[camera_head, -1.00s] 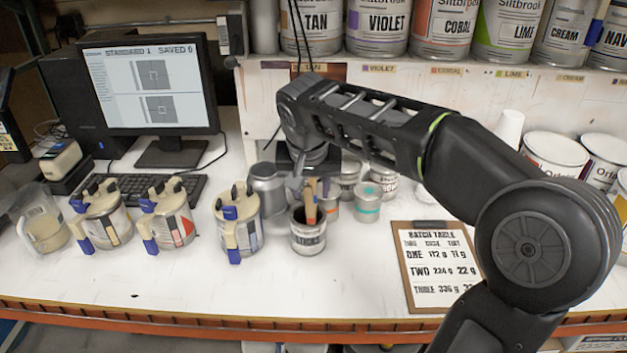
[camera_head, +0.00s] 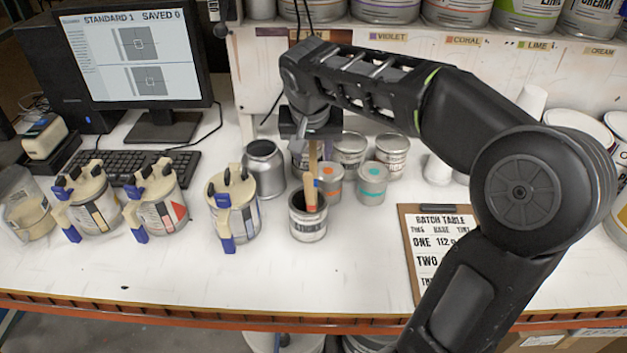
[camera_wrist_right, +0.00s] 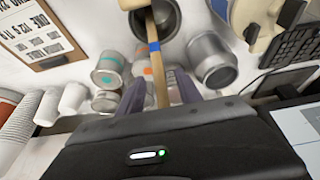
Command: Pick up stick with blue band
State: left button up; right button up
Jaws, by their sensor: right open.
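My right gripper (camera_head: 312,135) is over the can, at the upper part of the stick. In the right wrist view my right gripper (camera_wrist_right: 160,85) is open, and the stick runs between its two fingers, not clamped. Contact with either finger cannot be told. My left gripper is not in view.
A grey metal can (camera_head: 264,168), an orange-marked can (camera_head: 328,184) and a teal-marked can (camera_head: 372,184) stand close around. A lidded pitcher (camera_head: 232,208) is to the left. A clipboard (camera_head: 408,240) lies right. The bench front is clear.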

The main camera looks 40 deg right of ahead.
jog(key=shift+w+f, duration=0.1)
jog(key=shift+f, duration=0.2)
jog(key=shift+d+f, duration=0.1)
jog(key=shift+d+f+p, duration=0.1)
jog(key=shift+f+p, duration=0.25)
jog(key=p+x, duration=0.1)
jog(key=x, duration=0.2)
jog(key=shift+w+f, duration=0.1)
jog(key=shift+f, duration=0.2)
jog(key=shift+w+d+f, duration=0.1)
jog(key=shift+d+f, duration=0.05)
jog(key=shift+f, duration=0.15)
grip_shut()
